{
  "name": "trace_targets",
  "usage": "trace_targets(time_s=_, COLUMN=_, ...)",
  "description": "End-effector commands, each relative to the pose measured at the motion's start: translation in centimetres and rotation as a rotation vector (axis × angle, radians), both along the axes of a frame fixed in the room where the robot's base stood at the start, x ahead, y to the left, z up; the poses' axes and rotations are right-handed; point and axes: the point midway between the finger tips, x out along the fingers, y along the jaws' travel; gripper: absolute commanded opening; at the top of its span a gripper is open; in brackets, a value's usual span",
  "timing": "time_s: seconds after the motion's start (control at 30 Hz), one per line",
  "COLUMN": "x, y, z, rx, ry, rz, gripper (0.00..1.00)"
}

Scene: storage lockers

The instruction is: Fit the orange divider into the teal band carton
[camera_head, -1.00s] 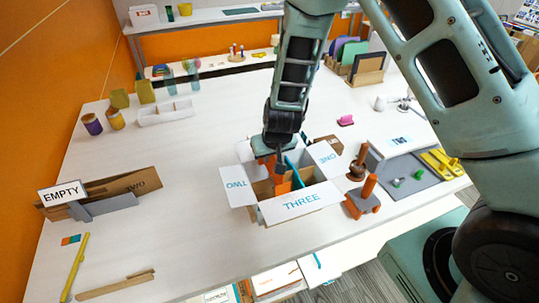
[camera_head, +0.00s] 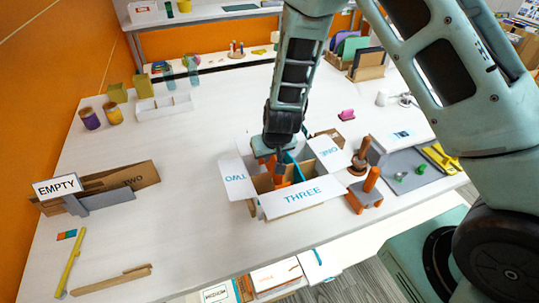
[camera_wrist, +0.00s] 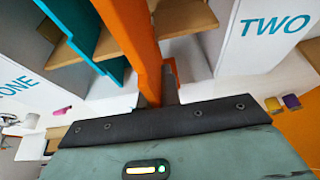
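The open carton (camera_head: 251,208) stands mid-table, with white flaps spread and teal lettering ONE, TWO and THREE on them. The flaps marked TWO (camera_wrist: 268,30) and ONE (camera_wrist: 18,88) also show in the wrist view. The orange divider (camera_wrist: 133,30) is a flat strip in my gripper (camera_wrist: 158,88), whose fingers are closed on it. In the head view the orange divider (camera_head: 283,176) reaches down inside the carton walls. My gripper (camera_head: 280,155) is over the opening. Its lower edge and seating are hidden. A teal divider (camera_head: 291,165) stands beside it; cardboard partitions show near it in the wrist view.
Orange-and-grey fixtures (camera_head: 366,192) stand close to the carton's right. A grey tray (camera_head: 425,178) with small green pieces lies farther right. A cardboard piece with an EMPTY sign (camera_head: 57,187) stands at left. The table between this sign and the carton is clear.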

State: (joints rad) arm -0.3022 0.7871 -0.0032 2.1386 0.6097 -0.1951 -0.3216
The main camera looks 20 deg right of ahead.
Motion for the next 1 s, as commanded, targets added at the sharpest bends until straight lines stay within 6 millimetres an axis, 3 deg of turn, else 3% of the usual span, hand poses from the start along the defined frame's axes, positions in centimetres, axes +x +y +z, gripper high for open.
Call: trace_targets(time_s=1.0, x=0.0, y=0.0, z=-3.0, rx=0.000, ry=0.000, rz=0.000, gripper=0.00)
